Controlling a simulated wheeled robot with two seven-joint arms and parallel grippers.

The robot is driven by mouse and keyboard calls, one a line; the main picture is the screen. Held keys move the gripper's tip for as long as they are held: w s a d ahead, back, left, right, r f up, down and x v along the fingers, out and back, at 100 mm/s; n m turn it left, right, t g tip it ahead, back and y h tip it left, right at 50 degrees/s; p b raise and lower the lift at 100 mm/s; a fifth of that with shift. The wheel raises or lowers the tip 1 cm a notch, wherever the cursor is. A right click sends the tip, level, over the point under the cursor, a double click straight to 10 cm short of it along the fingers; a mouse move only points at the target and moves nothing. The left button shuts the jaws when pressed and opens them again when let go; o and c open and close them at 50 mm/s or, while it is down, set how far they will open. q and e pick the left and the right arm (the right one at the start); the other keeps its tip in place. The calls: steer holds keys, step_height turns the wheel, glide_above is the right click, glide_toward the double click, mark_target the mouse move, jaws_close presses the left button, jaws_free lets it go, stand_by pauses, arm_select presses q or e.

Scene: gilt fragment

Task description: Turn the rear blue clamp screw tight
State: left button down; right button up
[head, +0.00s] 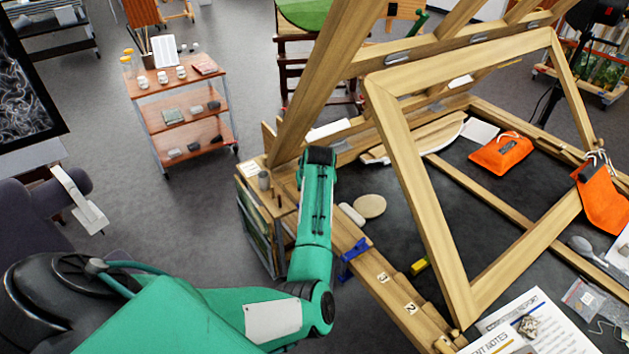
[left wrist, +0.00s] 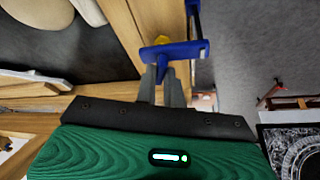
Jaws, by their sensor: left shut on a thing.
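Another blue clamp (head: 353,250) sits on the bench's left beam, nearer and just right of my forearm. My right gripper is not in view.
A large tilted wooden frame (head: 408,170) stands over the dark bench top. Orange pouches (head: 500,152), a round tan disc (head: 369,206) and papers (head: 520,320) lie around it. A wooden shelf cart (head: 185,110) stands back left, with open grey floor before it.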

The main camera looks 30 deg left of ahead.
arm_select(q)
steer(key=m+p, duration=0.2)
steer(key=m+h+p, duration=0.1)
steer(key=shift+a+r+m+t+p, duration=0.2)
steer(key=shift+r+m+t+p, duration=0.15)
steer(key=shift+r+m+t, duration=0.05)
steer(key=m+h+p, duration=0.1)
steer(key=m+p, duration=0.1)
steer(key=m, duration=0.1)
steer(key=shift+a+f+m+t, duration=0.1)
steer(key=shift+m+t, duration=0.2)
steer(key=shift+m+h+p, duration=0.55)
steer(key=shift+m+h, duration=0.15)
steer(key=shift+m, duration=0.4)
steer(key=shift+f+m+h, duration=0.1)
steer(key=shift+m+h, duration=0.4)
steer(key=shift+m, duration=0.7)
steer(key=c, duration=1.5)
jaws_free()
steer(key=shift+f, duration=0.1)
